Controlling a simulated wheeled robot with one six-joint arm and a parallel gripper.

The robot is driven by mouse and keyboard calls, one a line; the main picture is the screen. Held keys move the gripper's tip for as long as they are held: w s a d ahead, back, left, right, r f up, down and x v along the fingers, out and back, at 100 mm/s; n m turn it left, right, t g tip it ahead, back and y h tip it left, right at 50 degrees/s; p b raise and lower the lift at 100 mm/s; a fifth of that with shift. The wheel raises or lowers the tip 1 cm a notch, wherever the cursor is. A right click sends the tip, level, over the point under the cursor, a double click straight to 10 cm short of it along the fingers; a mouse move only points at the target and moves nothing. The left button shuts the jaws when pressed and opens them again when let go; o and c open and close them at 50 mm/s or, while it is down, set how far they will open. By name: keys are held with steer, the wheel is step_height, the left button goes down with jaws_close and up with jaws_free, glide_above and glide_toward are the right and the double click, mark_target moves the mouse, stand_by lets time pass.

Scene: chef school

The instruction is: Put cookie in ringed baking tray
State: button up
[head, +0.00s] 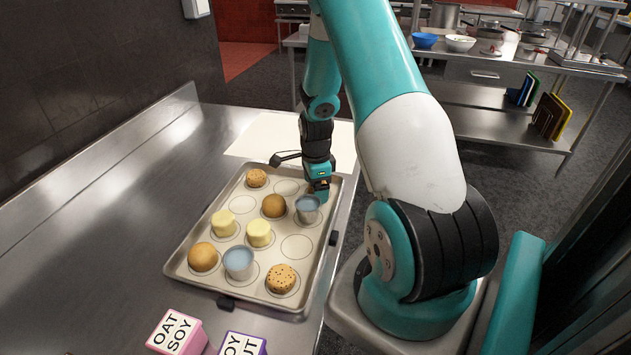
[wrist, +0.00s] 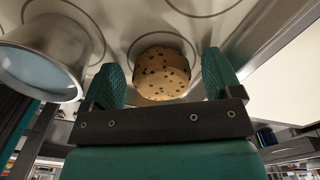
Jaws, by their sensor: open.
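In the wrist view a chocolate-chip cookie (wrist: 161,72) sits on the tray, over a printed ring whose line shows behind it. My gripper (wrist: 162,78) is open, with one green finger on each side of the cookie and a gap to both. In the head view my gripper (head: 319,192) is low over the far right corner of the ringed baking tray (head: 172,270) and hides this cookie. Two other speckled cookies are on the tray: one at the far left (head: 257,178) and one at the near right (head: 282,278).
A metal cup (head: 307,210) stands close to my gripper; it also shows in the wrist view (wrist: 45,62). Another cup (head: 239,263), yellow pieces (head: 259,234) and brown buns (head: 203,257) occupy other rings. Several rings are empty. Pink and purple boxes (head: 178,332) stand in front.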

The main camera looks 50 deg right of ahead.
step_height(320, 180, up, 12)
steer(key=b, duration=0.2)
steer(key=w+a+r+n+t+y, duration=0.1)
steer(key=a+r+n, duration=0.2)
steer(key=a+n, duration=0.35)
steer(key=w+a+r+n, duration=0.1)
steer(key=a+r+n, duration=0.25)
steer(key=a, duration=0.55)
steer(key=s+a+r+n+y, duration=0.1)
steer(key=s+a+r+n, duration=0.2)
steer(key=s+a+n, duration=0.5)
steer(key=s+a+r+n+g+y, duration=0.1)
steer(key=s+a+r+n+y, duration=0.1)
steer(key=s+a+n, duration=0.7)
steer(key=a+r+n, duration=0.1)
steer(key=a+n, duration=0.4)
steer(key=shift+s+a+n, duration=0.3)
steer(key=shift+a+n, duration=0.05)
steer(key=shift+n, duration=0.05)
steer(key=shift+r, duration=0.1)
